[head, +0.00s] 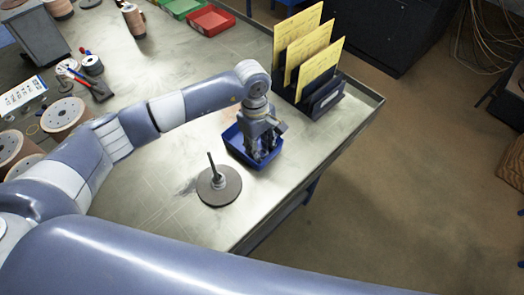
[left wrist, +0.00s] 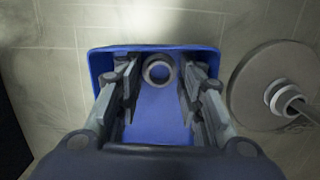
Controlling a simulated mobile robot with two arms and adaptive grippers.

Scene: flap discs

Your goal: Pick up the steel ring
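The steel ring (left wrist: 158,72) lies in the blue bin, near its far wall in the left wrist view. It is a small grey ring with an open centre. The blue bin (left wrist: 160,118) stands on the table and also shows in the head view (head: 238,150). My left gripper (head: 258,154) points down into the bin. In the left wrist view its fingers (left wrist: 160,80) are spread apart on both sides of the ring, with a gap to it. The gripper hides the ring in the head view. My right gripper is not in view.
A flap disc on a spindle (head: 219,188) stands beside the bin; the disc also shows at right in the left wrist view (left wrist: 262,98). A rack with yellow cards (head: 310,52) stands behind. Spools (head: 64,118) and red and green bins (head: 212,20) lie farther off.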

